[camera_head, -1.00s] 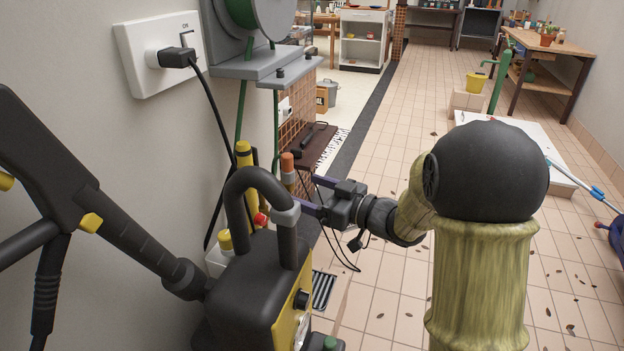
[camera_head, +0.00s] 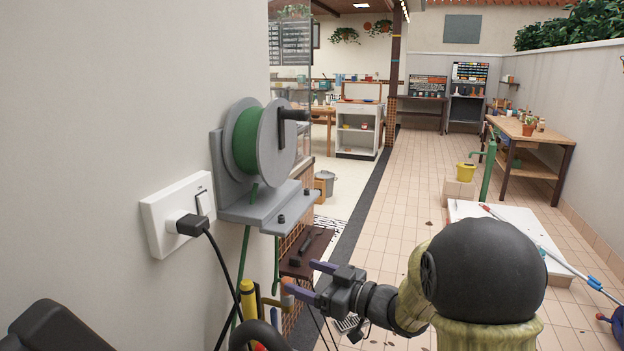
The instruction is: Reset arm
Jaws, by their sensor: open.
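My gripper (camera_head: 306,281) is in the lower middle of the head view. Its two purple fingers point left and are spread apart. I see nothing held between them. My arm runs from the gripper to the right, bent, with a large dark round joint at the lower right.
A wall socket (camera_head: 178,214) with a black plug (camera_head: 190,225) is on the left wall. A green hose reel (camera_head: 246,140) juts out beside it. A yellow-topped tool (camera_head: 247,299) stands below. The tiled floor (camera_head: 402,210) beyond is largely clear.

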